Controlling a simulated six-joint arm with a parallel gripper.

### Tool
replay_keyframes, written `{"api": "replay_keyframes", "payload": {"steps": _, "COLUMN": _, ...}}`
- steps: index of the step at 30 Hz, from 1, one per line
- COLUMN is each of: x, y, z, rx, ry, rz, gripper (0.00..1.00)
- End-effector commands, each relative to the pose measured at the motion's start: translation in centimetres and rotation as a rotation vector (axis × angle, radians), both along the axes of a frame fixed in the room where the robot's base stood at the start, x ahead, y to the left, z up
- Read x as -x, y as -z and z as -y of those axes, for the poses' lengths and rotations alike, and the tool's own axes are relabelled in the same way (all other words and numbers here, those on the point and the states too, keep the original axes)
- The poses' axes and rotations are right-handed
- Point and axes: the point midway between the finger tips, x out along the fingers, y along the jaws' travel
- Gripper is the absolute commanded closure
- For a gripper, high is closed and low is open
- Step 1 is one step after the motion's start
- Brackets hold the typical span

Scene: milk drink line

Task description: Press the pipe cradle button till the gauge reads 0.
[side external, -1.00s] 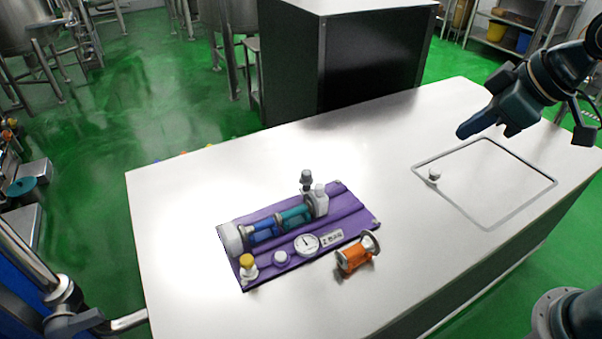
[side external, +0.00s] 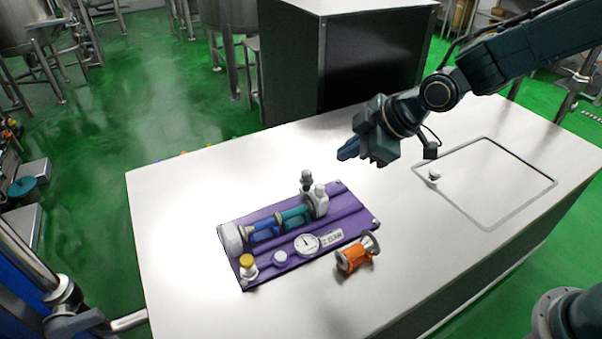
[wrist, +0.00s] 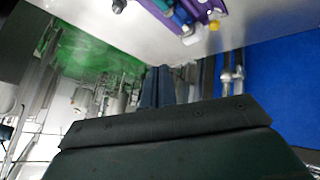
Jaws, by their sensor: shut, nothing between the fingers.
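The purple pipe cradle (side external: 345,205) lies on the white table with blue (side external: 264,229) and teal (side external: 295,216) pipe pieces in it. A round white gauge (side external: 306,244) sits at its front edge; its needle is too small to read. Left of the gauge are a pale round knob (side external: 280,257) and a yellow-topped part (side external: 247,262); I cannot tell for certain which is the button. My gripper (side external: 346,151) is shut and empty, in the air behind and right of the cradle. In the wrist view the shut fingers (wrist: 158,86) show, with part of the cradle (wrist: 156,10) at the top.
An orange pipe piece (side external: 355,253) lies at the cradle's front right. A grey valve-like part (side external: 306,180) stands up at its back. A framed panel (side external: 485,185) with a small knob (side external: 434,175) is on the right of the table. The left tabletop is clear.

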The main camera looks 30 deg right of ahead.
Motion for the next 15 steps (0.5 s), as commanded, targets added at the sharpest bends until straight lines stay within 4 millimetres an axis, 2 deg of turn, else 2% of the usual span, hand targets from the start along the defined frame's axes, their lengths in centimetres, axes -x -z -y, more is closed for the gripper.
{"api": "replay_keyframes", "payload": {"steps": 1, "x": -0.4, "y": 1.0, "z": -0.8, "rx": 0.006, "ry": -0.027, "rz": 0.003, "gripper": 1.0}}
{"api": "replay_keyframes", "payload": {"steps": 7, "x": -2.0, "y": 4.2, "z": -3.5, "rx": 0.022, "ry": -0.12, "rz": 0.044, "gripper": 1.0}}
{"api": "replay_keyframes", "payload": {"steps": 15, "x": -3.4, "y": 9.0, "z": -7.1, "rx": 0.045, "ry": -0.24, "rz": 0.1, "gripper": 1.0}}
